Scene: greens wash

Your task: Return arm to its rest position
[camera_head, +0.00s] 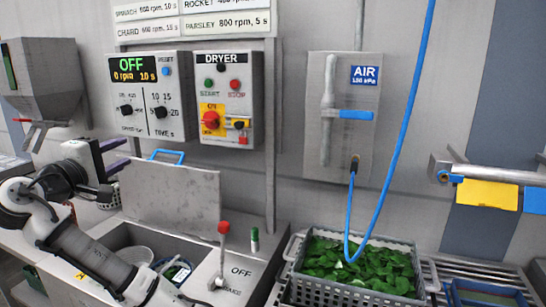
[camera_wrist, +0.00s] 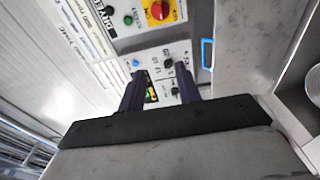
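My gripper (camera_head: 122,154) is at the left in the head view, with its dark purple fingers pointing right, in front of the wall below the control panel. In the wrist view my gripper (camera_wrist: 160,88) shows two fingers apart with nothing held between them. The control panel and dryer panel show beyond the fingertips there. My arm reaches up from the bottom left of the head view, bent at the elbow.
The spin control panel (camera_head: 142,97) reads OFF, beside the dryer panel (camera_head: 227,124). A raised metal lid (camera_head: 172,200) stands behind an open basin. A red-knobbed lever (camera_head: 223,229) stands near an OFF label. A grey crate (camera_head: 352,291) of greens sits right, under a blue hose (camera_head: 401,130).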

